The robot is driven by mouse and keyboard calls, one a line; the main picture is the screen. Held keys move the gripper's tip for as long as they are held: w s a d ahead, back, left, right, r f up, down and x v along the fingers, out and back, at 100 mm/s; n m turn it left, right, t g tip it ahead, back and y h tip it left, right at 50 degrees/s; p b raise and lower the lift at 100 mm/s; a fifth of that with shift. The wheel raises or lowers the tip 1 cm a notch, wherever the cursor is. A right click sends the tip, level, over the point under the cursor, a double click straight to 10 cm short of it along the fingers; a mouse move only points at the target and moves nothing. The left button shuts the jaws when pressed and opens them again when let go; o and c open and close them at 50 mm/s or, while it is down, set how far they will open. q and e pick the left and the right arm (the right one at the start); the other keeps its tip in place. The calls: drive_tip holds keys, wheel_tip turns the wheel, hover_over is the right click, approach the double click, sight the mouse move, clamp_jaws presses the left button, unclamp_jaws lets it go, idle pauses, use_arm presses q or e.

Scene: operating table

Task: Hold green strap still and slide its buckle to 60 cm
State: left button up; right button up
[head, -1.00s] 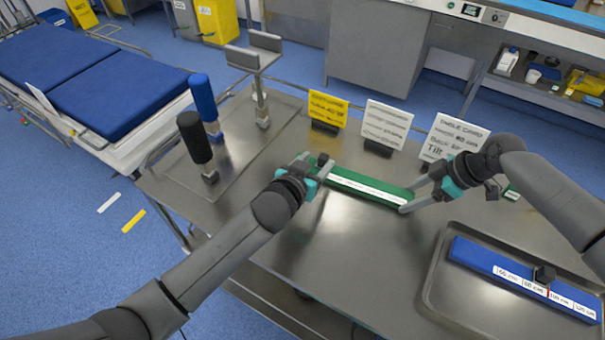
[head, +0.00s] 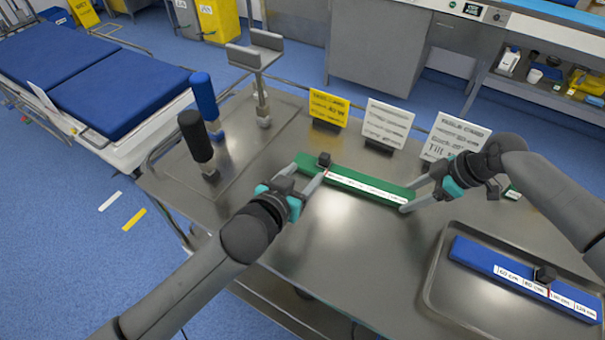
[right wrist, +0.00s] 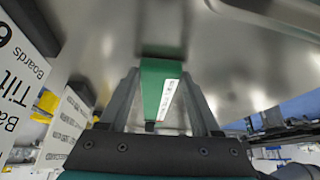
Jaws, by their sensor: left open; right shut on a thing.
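The green strap (head: 352,178) lies on the steel table with a white printed scale along its near side. Its dark buckle (head: 324,159) sits near its left end, close to a red mark on the scale; the number there is too small to read. My right gripper (head: 411,200) is shut on the right end of the green strap. In the right wrist view the strap (right wrist: 153,88) runs away from between the fingers.
A tray (head: 432,293) at right front holds a blue strap (head: 500,262) with its own buckle. A yellow card (head: 328,108) and white cards (head: 387,122) stand behind the green strap. Black (head: 194,136) and blue (head: 203,95) posts stand at left. The table front is clear.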

drive_tip(key=o, duration=1.4)
drive_tip(key=shift+o, duration=0.2)
